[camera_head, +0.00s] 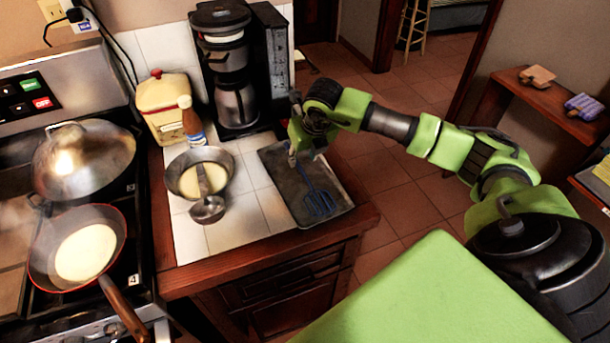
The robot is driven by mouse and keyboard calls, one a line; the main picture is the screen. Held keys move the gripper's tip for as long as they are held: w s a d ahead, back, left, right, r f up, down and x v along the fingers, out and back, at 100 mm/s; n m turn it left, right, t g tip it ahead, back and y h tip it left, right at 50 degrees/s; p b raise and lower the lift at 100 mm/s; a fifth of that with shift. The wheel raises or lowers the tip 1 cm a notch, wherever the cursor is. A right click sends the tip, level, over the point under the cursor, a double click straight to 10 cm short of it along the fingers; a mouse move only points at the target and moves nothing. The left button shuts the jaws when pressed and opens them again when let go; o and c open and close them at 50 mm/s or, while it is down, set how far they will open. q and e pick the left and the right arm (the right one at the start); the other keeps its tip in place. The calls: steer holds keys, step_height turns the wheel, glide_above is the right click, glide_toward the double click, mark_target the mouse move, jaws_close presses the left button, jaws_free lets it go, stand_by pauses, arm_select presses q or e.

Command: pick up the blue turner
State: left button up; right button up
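The blue turner (318,203) lies on a dark grey tray (286,192) on the tiled counter. Its slotted head points toward the front right, and its handle runs back toward my gripper. My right gripper (292,158) points down at the tray's back edge, at the handle end of the turner. Whether its fingers touch the handle, and whether they are open or shut, is too small and partly hidden to tell. My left gripper is not in view.
A metal bowl (187,178) with a ladle stands left of the tray. A coffee maker (236,110) stands behind. A red-rimmed pan (48,232) and a lidded wok (82,160) are on the stove. The counter's right edge is just beyond the tray.

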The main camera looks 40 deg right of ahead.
mark_target(299, 165)
steer(key=p+x, duration=0.1)
steer(key=x, duration=0.2)
steer(key=shift+w+a+f+p, duration=0.15)
steer(key=shift+f+p, duration=0.05)
steer(key=shift+p, duration=0.15)
steer(key=shift+w+f, duration=0.2)
steer(key=shift+f, duration=0.3)
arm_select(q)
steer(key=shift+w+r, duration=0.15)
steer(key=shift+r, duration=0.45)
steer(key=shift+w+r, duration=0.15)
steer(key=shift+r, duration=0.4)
arm_select(e)
jaws_close()
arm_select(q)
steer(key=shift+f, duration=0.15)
arm_select(e)
steer(key=shift+r, duration=0.15)
